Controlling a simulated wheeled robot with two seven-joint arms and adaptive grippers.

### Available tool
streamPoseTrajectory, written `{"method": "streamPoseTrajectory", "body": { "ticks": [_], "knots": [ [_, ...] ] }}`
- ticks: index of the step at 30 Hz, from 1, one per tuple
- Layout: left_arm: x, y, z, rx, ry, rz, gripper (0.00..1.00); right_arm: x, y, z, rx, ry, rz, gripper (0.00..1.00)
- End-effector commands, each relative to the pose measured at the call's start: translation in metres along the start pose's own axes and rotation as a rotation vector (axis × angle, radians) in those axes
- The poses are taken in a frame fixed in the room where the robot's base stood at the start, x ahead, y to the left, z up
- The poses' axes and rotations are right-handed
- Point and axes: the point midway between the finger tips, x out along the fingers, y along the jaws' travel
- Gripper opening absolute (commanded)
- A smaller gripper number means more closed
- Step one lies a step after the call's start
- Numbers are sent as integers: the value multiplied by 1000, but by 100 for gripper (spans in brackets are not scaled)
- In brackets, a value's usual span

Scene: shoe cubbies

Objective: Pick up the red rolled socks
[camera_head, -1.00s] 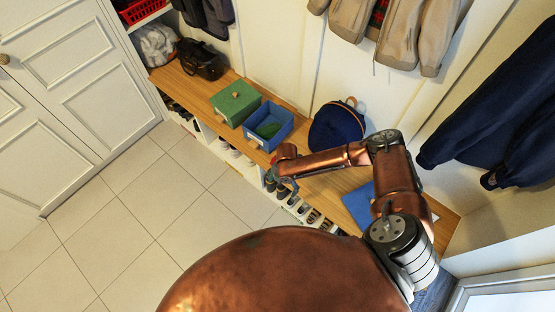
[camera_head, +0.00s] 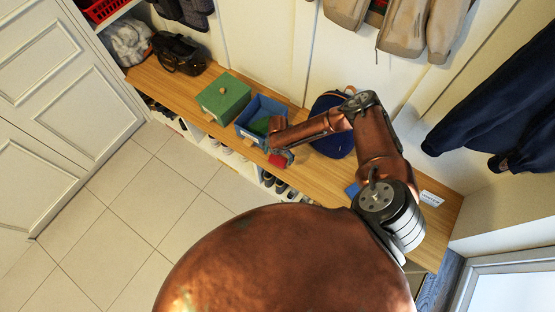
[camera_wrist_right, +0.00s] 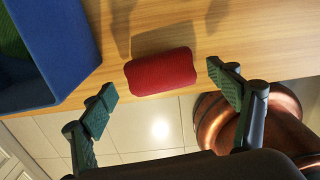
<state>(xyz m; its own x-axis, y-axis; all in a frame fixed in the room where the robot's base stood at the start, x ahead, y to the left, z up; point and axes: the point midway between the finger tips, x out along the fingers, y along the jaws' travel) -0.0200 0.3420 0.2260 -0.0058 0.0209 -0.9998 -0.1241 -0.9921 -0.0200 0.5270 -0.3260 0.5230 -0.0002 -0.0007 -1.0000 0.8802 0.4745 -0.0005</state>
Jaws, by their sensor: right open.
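The red rolled socks (camera_wrist_right: 160,72) lie on the wooden bench close to its front edge, seen in the right wrist view. In the head view only a small red patch of them (camera_head: 277,161) shows beside my right gripper (camera_head: 286,154). That gripper is open and empty above the bench edge. In the wrist view its two green-padded fingers stand apart, one to each side of the socks and nearer the camera. Whether they touch the socks cannot be told, but a gap shows on both sides. My left gripper is not in view.
A blue open box (camera_wrist_right: 62,45) with something green inside stands just left of the socks. A green lidded box (camera_head: 222,95) is farther left, and a dark bag (camera_head: 181,52) beyond it. A navy backpack (camera_head: 328,143) stands behind my arm. Shoes fill the cubbies below.

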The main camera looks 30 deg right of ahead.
Motion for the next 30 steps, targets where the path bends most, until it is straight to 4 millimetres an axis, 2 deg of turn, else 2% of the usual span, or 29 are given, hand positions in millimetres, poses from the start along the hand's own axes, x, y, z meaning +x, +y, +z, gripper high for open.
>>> {"method": "streamPoseTrajectory", "body": {
  "ticks": [1,4,10,13,24,30],
  "knots": [
    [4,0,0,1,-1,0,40,11,-1,-1,0,1,-2,82],
    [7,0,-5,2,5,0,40,21,-1,-1,0,1,-2,82],
    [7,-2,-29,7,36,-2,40,25,-1,0,1,0,0,82],
    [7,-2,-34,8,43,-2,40,24,-1,0,1,0,0,82],
    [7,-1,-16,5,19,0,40,24,-1,0,1,0,0,57],
    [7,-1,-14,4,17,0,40,24,-1,0,1,0,0,43]
  ]
}}
